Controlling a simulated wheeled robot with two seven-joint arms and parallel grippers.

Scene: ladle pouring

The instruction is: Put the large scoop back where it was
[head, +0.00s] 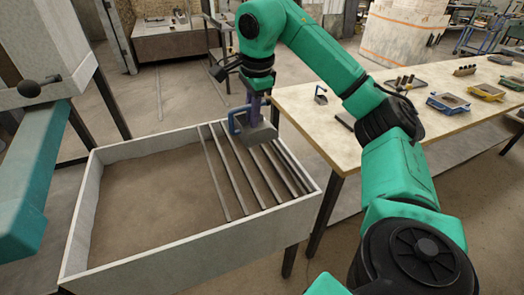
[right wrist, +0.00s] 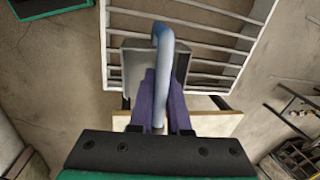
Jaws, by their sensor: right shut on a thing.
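The large scoop has a grey metal body (head: 260,136) and a thick blue loop handle (head: 236,122). My right gripper (head: 255,108), with purple fingers, is shut on the handle from above. In the right wrist view the handle (right wrist: 166,45) passes between the fingers (right wrist: 161,80), and the grey body (right wrist: 132,65) shows behind and to the left. The scoop is over the far part of the metal bars of the box. I cannot tell whether it touches the bars. My left gripper is not in view.
A pale box (head: 190,245) on legs holds brown sand (head: 150,195) at left and parallel metal bars (head: 235,180) at right. A light-topped table (head: 310,105) beyond carries several small trays and moulds, such as a blue one (head: 447,103). A grey machine stands at far left.

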